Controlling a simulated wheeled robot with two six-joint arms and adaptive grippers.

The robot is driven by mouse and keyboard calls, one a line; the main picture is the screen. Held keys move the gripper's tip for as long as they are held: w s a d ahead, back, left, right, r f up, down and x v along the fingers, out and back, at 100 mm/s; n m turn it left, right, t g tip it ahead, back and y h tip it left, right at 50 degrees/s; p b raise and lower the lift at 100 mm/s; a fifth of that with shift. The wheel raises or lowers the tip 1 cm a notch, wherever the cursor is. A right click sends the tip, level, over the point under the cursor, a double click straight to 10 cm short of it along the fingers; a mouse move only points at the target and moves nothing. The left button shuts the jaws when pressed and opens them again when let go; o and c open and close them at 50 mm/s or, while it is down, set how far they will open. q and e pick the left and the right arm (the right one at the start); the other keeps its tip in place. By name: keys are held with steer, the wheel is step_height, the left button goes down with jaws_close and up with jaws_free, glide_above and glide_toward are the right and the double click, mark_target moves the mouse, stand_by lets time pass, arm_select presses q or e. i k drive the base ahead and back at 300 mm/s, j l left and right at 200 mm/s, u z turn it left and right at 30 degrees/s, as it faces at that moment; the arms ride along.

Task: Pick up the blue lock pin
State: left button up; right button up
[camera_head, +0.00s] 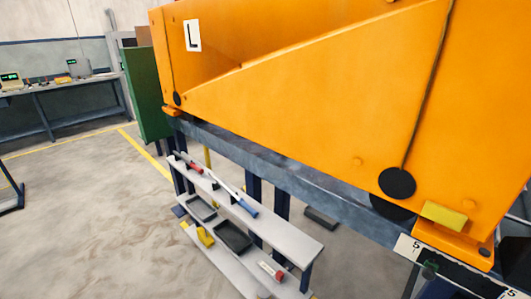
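A long thin grey rod with a blue end (248,208) lies on the upper shelf of the low white stand (290,240). It is the one small blue item I can make out, but I cannot tell if it is the blue lock pin. A similar item with a red part (195,168) lies farther back on the same shelf. Neither of my grippers is in view.
A large orange rack structure (300,110) marked "L" rests on a grey beam (270,160) above the stand. Dark trays (233,237) and a yellow item (204,236) sit on the lower shelf.

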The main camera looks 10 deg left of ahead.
mark_target(241, 201)
steer(key=z, duration=0.4)
steer(key=i+j+z, duration=0.1)
steer(key=j+z, duration=0.75)
steer(key=j, duration=0.15)
steer(key=j+z, duration=0.4)
steer(key=j, duration=0.15)
